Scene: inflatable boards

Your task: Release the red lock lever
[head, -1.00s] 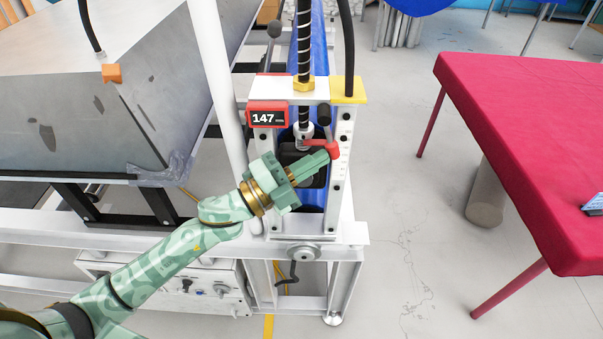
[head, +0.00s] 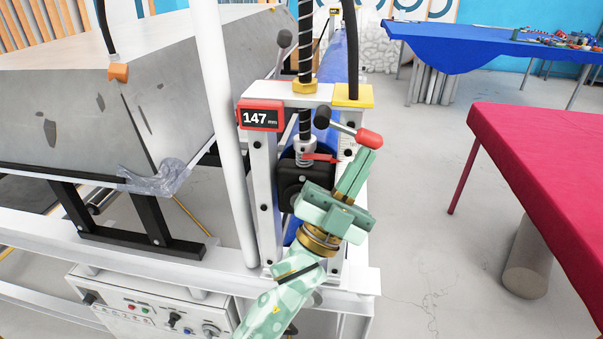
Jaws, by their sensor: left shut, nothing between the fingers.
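The red lock lever (head: 369,138) is on the right side of the white machine frame. Its red end points right and slightly down from a black pivot (head: 322,117), along a short metal rod. My left gripper (head: 361,164) is shut and empty, its fingertips just below the red end; I cannot tell whether they touch it. A threaded black spindle (head: 305,123) stands behind, with a small red pointer (head: 320,158) at its collar. My right gripper is not in view.
A display reading 147 mm (head: 261,117) is on the frame's upper left. A white post (head: 219,130) stands left of it, beside a grey metal block (head: 110,110). A red-covered table (head: 545,160) is to the right, with bare floor between. A blue-covered table (head: 450,50) stands behind.

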